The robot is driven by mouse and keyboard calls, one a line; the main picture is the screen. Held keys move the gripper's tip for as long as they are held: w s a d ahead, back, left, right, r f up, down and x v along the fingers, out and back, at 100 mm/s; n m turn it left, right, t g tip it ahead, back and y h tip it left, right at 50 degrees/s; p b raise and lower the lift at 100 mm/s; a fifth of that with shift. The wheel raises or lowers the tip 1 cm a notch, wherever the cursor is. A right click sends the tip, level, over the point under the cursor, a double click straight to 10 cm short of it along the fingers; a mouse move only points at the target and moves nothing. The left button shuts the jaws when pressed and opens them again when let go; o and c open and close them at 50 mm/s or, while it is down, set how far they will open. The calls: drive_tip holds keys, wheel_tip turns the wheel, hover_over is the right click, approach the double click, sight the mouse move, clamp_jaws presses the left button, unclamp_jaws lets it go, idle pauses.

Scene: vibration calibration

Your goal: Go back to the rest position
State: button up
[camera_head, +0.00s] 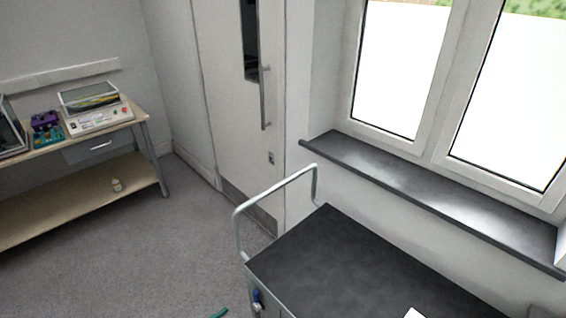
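My gripper and arm cannot be made out in the head view. A small white patch (415,314) shows at the bottom edge, over the dark cart top, and I cannot tell what it is. The task names no other object.
A cart with a dark top (340,255) and a metal rail (270,190) stands under the window sill (430,190). A workbench (85,140) at left holds a device (98,118). Grey floor (150,250) between is mostly clear.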

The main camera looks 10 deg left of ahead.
drive_tip(key=s+d+f+m+g+y, duration=0.2)
drive_tip(key=s+d+f, duration=0.1)
drive_tip(key=d+f, duration=0.4)
drive_tip(key=s+d+f+m+g+y, duration=0.1)
drive_tip(key=s+d+f+g+y, duration=0.1)
drive_tip(key=s+d+f, duration=0.45)
drive_tip(key=s+d+f+m+g+y, duration=0.3)
drive_tip(key=s+d+f+m+y, duration=0.2)
drive_tip(key=s+m, duration=0.45)
drive_tip(key=s+d+r+m+t, duration=0.2)
drive_tip(key=r+m, duration=0.3)
drive_tip(key=r, duration=0.8)
drive_tip(key=s+d+r+m+t+y, duration=0.1)
drive_tip(key=s+d+r+m+t, duration=0.2)
drive_tip(key=r, duration=1)
drive_tip(key=s+d+r+m+t, duration=0.2)
drive_tip(key=s+d+r+m, duration=0.2)
drive_tip(key=r, duration=0.9)
drive_tip(key=s+m, duration=0.2)
drive_tip(key=m, duration=0.2)
drive_tip(key=shift+s+d+r+t+y, duration=0.2)
drive_tip(key=shift+d+t+y, duration=0.1)
drive_tip(key=shift+d+t, duration=0.1)
drive_tip(key=shift+m, duration=0.25)
drive_tip(key=shift+c, duration=0.9)
drive_tip(key=shift+w, duration=0.15)
